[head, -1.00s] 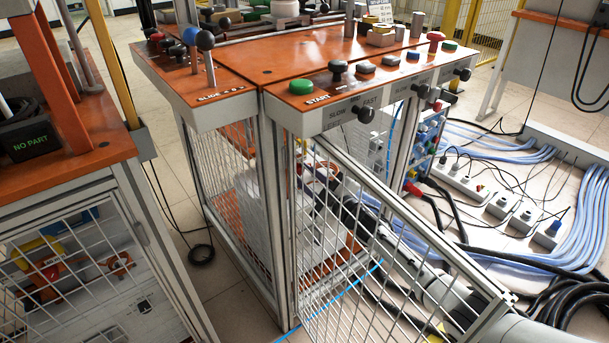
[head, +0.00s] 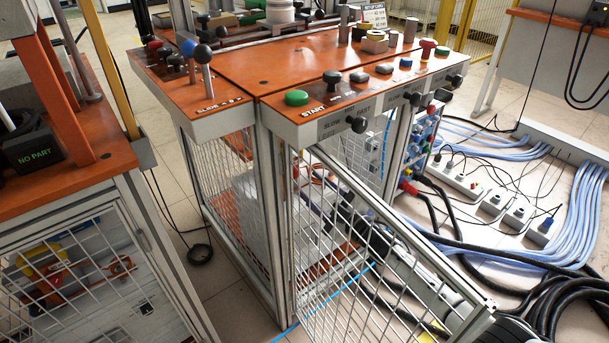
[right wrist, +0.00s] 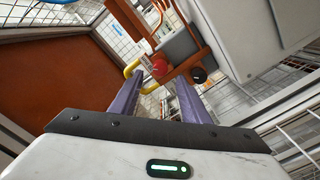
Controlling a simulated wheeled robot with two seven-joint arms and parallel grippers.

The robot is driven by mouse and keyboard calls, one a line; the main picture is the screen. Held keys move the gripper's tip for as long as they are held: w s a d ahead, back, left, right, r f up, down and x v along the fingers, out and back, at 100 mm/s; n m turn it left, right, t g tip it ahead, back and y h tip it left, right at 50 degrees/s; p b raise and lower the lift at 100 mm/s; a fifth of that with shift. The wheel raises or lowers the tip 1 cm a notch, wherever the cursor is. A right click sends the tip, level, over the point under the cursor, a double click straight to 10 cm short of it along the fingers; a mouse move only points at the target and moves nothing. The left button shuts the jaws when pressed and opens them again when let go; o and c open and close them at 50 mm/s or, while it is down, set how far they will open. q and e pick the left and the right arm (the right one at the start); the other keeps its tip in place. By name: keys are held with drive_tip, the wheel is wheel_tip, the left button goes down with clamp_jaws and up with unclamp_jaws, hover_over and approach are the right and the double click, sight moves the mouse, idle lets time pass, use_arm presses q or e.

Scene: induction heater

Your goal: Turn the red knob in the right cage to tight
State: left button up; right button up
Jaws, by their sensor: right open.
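The red knob (right wrist: 160,68) shows in the right wrist view beyond my fingertips, beside yellow pipe bends. My right gripper (right wrist: 155,88) is open, its two purple fingers spread on either side of the line to the knob, with no visible contact. In the head view, my right gripper (head: 314,208) is inside the right cage, partly hidden behind the mesh of its open door (head: 385,262). The red knob cannot be made out in the head view. My left gripper is out of view.
A black knob (right wrist: 198,75) sits close to the red one. A grey-white box (right wrist: 235,35) is at the upper right of the wrist view. The orange control panel (head: 285,65) is above the cage. Black cables (head: 555,285) lie on the floor at right.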

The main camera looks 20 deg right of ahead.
drive_tip(key=p+v, duration=0.1)
drive_tip(key=v, duration=0.3)
drive_tip(key=shift+s+d, duration=0.1)
drive_tip(key=shift+s, duration=0.2)
